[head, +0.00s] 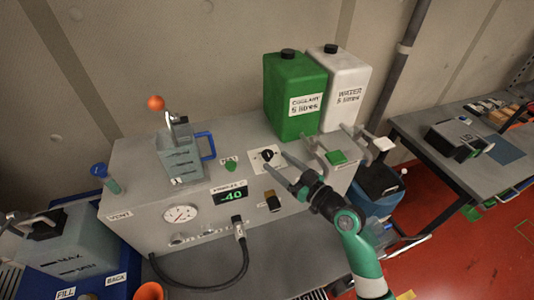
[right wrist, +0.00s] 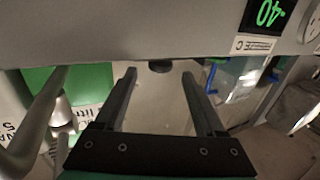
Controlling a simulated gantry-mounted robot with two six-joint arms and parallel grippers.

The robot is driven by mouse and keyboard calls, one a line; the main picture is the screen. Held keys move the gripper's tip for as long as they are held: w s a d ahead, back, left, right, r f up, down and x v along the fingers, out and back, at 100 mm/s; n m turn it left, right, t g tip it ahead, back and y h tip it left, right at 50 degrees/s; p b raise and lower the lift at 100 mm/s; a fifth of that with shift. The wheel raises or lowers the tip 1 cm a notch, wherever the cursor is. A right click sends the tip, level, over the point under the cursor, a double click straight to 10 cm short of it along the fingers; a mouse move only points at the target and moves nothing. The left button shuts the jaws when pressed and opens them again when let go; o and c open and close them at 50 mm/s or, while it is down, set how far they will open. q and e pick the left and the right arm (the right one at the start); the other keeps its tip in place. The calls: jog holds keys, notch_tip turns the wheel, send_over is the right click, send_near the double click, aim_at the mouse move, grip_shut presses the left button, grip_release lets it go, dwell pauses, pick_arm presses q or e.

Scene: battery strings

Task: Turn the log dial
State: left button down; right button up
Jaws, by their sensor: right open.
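A black dial (head: 267,155) on a small white plate sits on the grey test box, near its upper edge. I take it to be the log dial, though I cannot read its lettering. My right gripper (head: 281,168) is open and empty, its fingertips just right of and below the dial. In the right wrist view a dark round knob (right wrist: 160,65), probably this dial, lies between and beyond the two spread fingers (right wrist: 157,82). I cannot tell whether they touch it. My left gripper is not in view.
The grey box (head: 140,160) carries a jug (head: 180,155), gauge (head: 180,214), display reading -40 (head: 231,196) and a lower knob (head: 272,200). Green (head: 293,80) and white (head: 350,75) canisters stand behind.

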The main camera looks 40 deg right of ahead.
aim_at(271, 157)
jog(key=w, duration=0.5)
jog(key=shift+w, duration=0.25)
grip_shut()
